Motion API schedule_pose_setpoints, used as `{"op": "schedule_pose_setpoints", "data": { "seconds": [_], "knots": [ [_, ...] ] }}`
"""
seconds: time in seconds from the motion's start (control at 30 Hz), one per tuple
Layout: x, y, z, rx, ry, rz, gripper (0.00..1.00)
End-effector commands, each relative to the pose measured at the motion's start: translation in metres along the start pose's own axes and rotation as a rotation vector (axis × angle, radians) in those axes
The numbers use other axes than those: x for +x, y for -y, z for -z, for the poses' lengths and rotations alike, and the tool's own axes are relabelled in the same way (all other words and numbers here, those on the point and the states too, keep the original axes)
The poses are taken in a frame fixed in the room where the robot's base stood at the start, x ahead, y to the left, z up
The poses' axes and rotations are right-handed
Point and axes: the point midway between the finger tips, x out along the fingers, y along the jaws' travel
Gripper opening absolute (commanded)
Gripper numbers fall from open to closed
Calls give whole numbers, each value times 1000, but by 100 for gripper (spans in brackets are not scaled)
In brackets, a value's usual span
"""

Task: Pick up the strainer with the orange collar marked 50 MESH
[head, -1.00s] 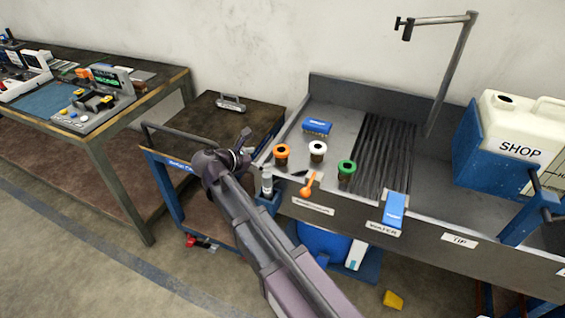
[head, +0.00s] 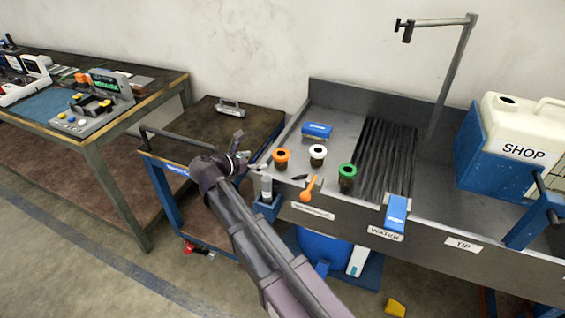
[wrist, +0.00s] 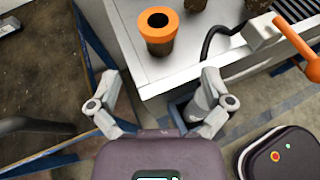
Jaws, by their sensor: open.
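The strainer with the orange collar (head: 281,155) stands upright on the left end of the grey sink counter. It has a dark brown lower body. In the wrist view the orange-collared strainer (wrist: 158,28) stands near the counter's edge, beyond my fingertips. No 50 MESH marking can be read. My gripper (wrist: 155,88) is open and empty, with its fingers spread. In the head view my gripper (head: 247,160) is just left of the strainer, apart from it. A white-collared strainer (head: 317,153) and a green-collared strainer (head: 347,173) stand to its right.
A bottle (head: 266,188) sits in a blue holder at the counter's front left. A dark-topped cart (head: 205,125) stands left. A ribbed drain area is right of the strainers.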

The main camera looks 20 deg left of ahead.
Motion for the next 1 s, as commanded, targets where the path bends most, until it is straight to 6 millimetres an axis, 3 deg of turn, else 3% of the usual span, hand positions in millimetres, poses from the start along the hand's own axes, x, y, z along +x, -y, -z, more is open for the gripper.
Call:
{"op": "schedule_pose_setpoints", "data": {
  "seconds": [0.1,0.33,1.0],
  "knots": [
    [21,-1,3,0,0,1,100],
    [48,-1,2,1,0,0,100],
    [65,-2,4,0,0,-1,100]
  ]
}}
